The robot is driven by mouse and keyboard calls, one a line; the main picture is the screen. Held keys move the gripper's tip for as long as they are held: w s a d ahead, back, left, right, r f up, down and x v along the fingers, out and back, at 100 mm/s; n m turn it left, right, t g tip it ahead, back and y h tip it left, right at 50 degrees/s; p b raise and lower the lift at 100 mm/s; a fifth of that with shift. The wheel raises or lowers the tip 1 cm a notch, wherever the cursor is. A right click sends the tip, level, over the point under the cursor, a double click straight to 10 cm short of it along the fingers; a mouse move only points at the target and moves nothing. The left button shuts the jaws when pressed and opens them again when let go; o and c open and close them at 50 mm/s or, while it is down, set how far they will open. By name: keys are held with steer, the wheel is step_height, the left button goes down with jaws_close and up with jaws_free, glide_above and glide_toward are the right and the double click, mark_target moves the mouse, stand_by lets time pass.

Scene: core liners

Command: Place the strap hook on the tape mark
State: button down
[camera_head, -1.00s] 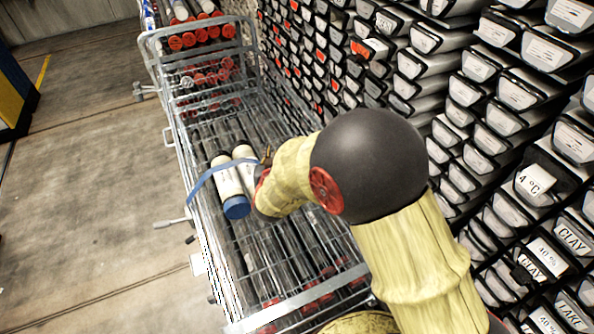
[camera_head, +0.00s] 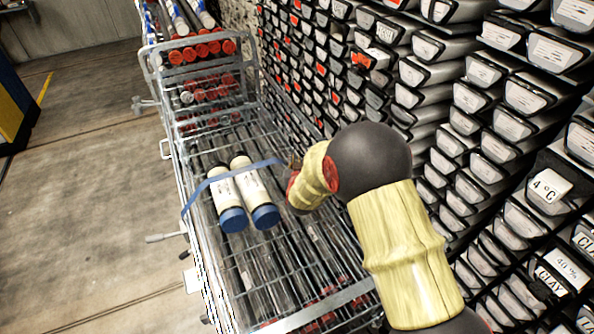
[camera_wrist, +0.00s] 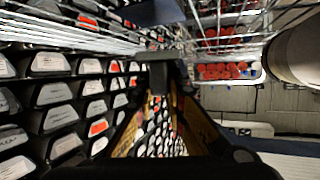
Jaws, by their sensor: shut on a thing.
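My gripper (camera_head: 294,164) is at the right side of the wire cart, mostly hidden behind my own wrist. In the wrist view its two yellowish fingers (camera_wrist: 162,112) are closed around a dark grey piece, which looks like the strap hook (camera_wrist: 158,78). A blue strap (camera_head: 232,172) runs from the cart's left side over two white tubes with blue caps, toward my gripper. The left tube (camera_head: 226,196) and right tube (camera_head: 254,192) lie side by side on the cart. I cannot make out the tape mark in either view.
The wire cart (camera_head: 203,255) has metal rails and red-ended tubes (camera_head: 204,48) at its far end. A wall of stacked core liners (camera_head: 480,130) stands close on the right. The concrete floor (camera_head: 90,170) on the left is clear.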

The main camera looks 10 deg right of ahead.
steer(key=shift+w+d+f+b, duration=0.15)
steer(key=shift+f+b, duration=0.3)
steer(key=shift+f, duration=0.5)
steer(key=shift+w+d+f+b, duration=0.1)
steer(key=shift+f+b, duration=0.35)
steer(key=shift+f, duration=0.45)
steer(key=shift+f, duration=0.2)
steer(key=c, duration=1.8)
jaws_free()
